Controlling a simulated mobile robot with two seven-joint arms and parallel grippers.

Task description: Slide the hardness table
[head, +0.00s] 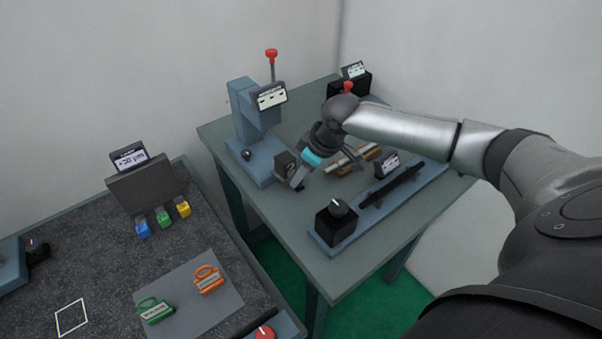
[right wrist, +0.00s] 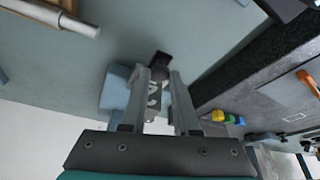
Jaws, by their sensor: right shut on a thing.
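The blue-grey hardness tester (head: 257,125) stands on the bench, with a red-knobbed lever and a small display on top. A dark block with a light mark (head: 285,165) sits at the front right of its base; it also shows between the fingers in the right wrist view (right wrist: 153,97). My right gripper (head: 299,184) is low over the bench beside this block. In the right wrist view its fingertips (right wrist: 160,78) close around a dark knob (right wrist: 160,66) beyond the block. How the knob joins the table is hidden. My left gripper is not in view.
A blue base with a dial block (head: 336,219) and black rail stands to the right. Pale cylinders (head: 352,160) lie behind my gripper. A second, dark-topped table (head: 100,250) at left holds coloured blocks and orange and green tools. Bare bench (head: 270,208) lies in front.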

